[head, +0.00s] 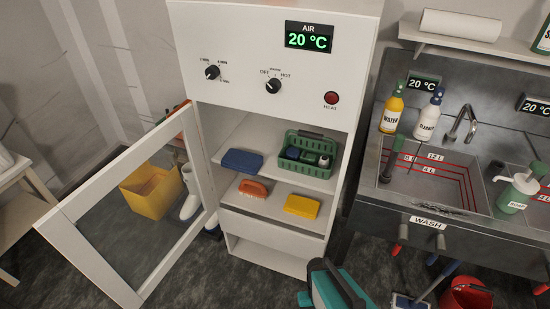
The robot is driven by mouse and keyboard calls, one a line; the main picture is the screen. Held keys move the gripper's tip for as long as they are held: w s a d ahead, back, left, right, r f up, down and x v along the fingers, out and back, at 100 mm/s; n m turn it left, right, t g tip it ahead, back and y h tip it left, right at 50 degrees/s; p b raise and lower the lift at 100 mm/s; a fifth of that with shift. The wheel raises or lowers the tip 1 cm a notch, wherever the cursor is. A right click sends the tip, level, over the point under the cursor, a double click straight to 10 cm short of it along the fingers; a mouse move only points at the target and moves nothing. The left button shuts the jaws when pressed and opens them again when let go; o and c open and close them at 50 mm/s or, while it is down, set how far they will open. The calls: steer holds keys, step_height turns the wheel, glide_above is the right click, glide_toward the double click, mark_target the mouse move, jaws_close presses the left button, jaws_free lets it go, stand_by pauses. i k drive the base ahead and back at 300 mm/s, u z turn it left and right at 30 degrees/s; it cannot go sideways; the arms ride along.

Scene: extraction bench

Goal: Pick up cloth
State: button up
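A blue, flat, folded-looking piece (242,161) lies on the left of the cabinet's upper shelf. A similar yellow piece (301,206) lies lower down, at the right. Either could be the cloth; I cannot tell which from their texture. Neither is held by anything I see. No fingers of my gripper can be made out in the head view. A teal and dark part (335,286) shows at the bottom edge, cut off by the frame, and I cannot tell what it is.
The white cabinet's glazed door (88,254) stands open to the left.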

mark_target(243, 162)
steer(key=u, duration=0.1)
steer(key=k, duration=0.8)
steer(key=u, duration=0.6)
steer(key=k, duration=0.6)
steer(key=u, duration=0.4)
steer(key=i, duration=2.2)
steer(key=z, duration=0.1)
